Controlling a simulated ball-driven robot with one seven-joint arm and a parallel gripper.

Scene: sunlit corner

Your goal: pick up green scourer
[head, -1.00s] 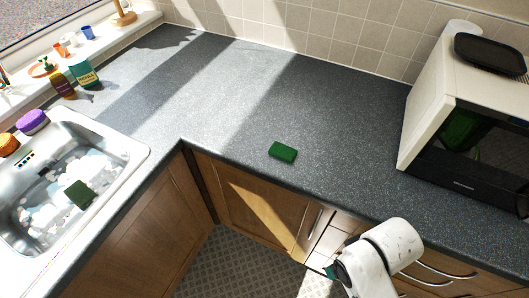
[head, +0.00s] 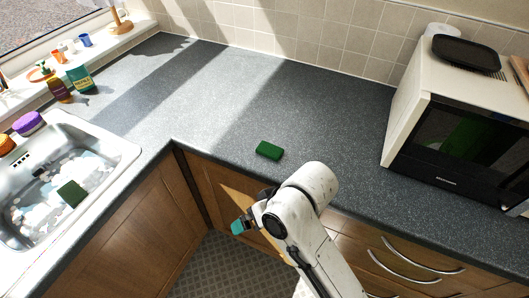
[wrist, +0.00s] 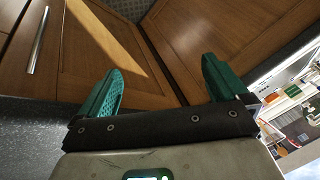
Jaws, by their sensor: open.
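A green scourer (head: 269,150) lies flat on the grey worktop near its front edge, left of the microwave. Another dark green scourer (head: 71,193) lies in the sink at the left. My gripper (head: 242,226) is in front of the cabinets, below and left of the worktop scourer, apart from it. In the wrist view my gripper (wrist: 160,85) is open and empty, its two teal fingers spread towards the wooden cabinet doors.
The metal sink (head: 128,152) is at the left, with an orange and a purple sponge (head: 28,123) on its back rim. Bottles (head: 80,78) stand behind it. A microwave (head: 450,150) with a black tray (head: 463,53) on top stands at the right.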

